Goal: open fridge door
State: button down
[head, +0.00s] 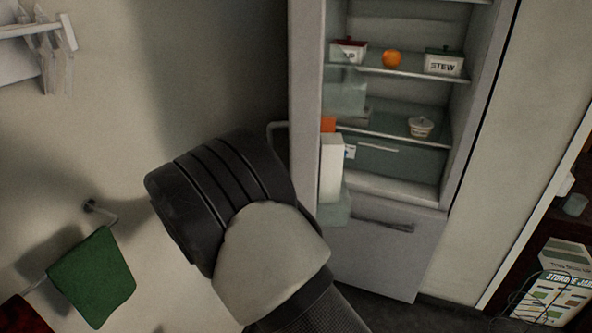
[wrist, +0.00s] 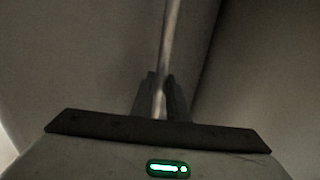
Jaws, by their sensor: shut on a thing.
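The fridge (head: 455,110) stands at the centre right in the head view, its inside exposed. Its door (head: 305,80) is swung wide open to the left and shows nearly edge-on, with door bins on its inner side. A bar handle (head: 277,125) sticks out from the door's outer face, partly hidden by my arm. In the wrist view my gripper (wrist: 161,92) is shut on the handle bar (wrist: 171,35), with a finger on each side of it. My arm hides the gripper in the head view.
Shelves hold an orange (head: 392,58), a stew container (head: 444,62) and a small lidded pot (head: 421,127). A closed lower drawer (head: 375,250) is below. A green towel (head: 92,277) hangs on the left wall. A shelf with boxes (head: 555,298) is at the right.

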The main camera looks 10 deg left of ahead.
jog(key=shift+a+r+m+h, duration=0.15)
jog(key=shift+a+m+h, duration=0.35)
jog(key=shift+a, duration=1)
jog(key=c, duration=1.7)
grip_release()
jog(key=shift+v, duration=3.75)
jog(key=shift+w, duration=0.1)
jog(key=shift+c, duration=0.3)
